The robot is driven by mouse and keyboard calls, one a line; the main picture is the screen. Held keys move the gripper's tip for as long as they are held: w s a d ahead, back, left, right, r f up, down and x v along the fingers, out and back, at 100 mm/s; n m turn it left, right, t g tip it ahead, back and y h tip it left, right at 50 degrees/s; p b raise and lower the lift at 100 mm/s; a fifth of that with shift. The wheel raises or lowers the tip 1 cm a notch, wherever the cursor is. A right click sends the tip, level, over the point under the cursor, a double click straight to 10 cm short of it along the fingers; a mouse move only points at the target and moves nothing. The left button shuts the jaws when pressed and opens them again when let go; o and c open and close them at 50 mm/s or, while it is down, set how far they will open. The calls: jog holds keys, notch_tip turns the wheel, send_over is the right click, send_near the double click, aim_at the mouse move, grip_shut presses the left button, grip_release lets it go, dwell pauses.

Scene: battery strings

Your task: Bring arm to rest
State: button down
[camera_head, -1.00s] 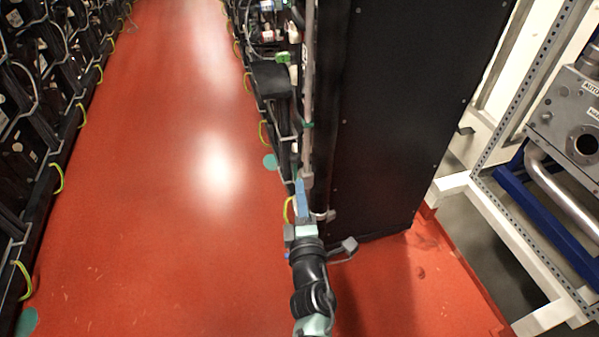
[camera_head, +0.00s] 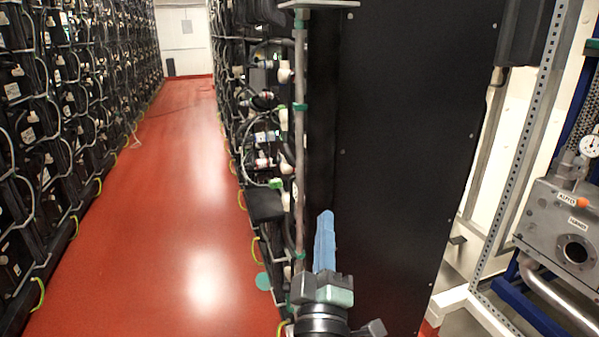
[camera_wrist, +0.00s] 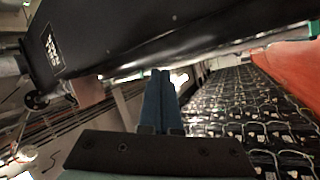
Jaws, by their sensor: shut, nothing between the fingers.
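My gripper (camera_head: 325,218) shows at the lower middle of the head view, with its blue fingers pointing up. The fingers are together and hold nothing. It stands in front of the black cabinet panel (camera_head: 410,150), close to that panel's left edge. In the wrist view my gripper (camera_wrist: 160,76) also shows shut, its two blue fingers side by side. A dark panel crosses above the fingers in that view. Most of my arm is below the head view's lower edge.
Battery racks stand on the left (camera_head: 60,130) and right (camera_head: 262,120) of a clear red aisle (camera_head: 170,220). A grey pipe (camera_head: 300,130) runs upright beside the cabinet. At right are a perforated metal frame (camera_head: 525,150) and a grey machine (camera_head: 560,232) with a gauge.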

jog(key=s+r+m+t+h, duration=0.1)
jog(key=s+r+m, duration=0.25)
jog(key=r, duration=0.65)
jog(key=s+r+m+t+h, duration=0.1)
jog(key=s+r+m+t, duration=0.2)
jog(key=r, duration=0.7)
jog(key=s+a+r+m+t+y+p, duration=0.15)
jog(key=s+a+r+m+y, duration=0.25)
jog(key=s+r, duration=0.9)
notch_tip(320, 180, up, 23)
jog(key=w+p, duration=0.1)
jog(key=p, duration=2.1)
jog(key=shift+f+p, duration=0.2)
jog(key=shift+p, duration=0.2)
jog(key=shift+g, duration=0.25)
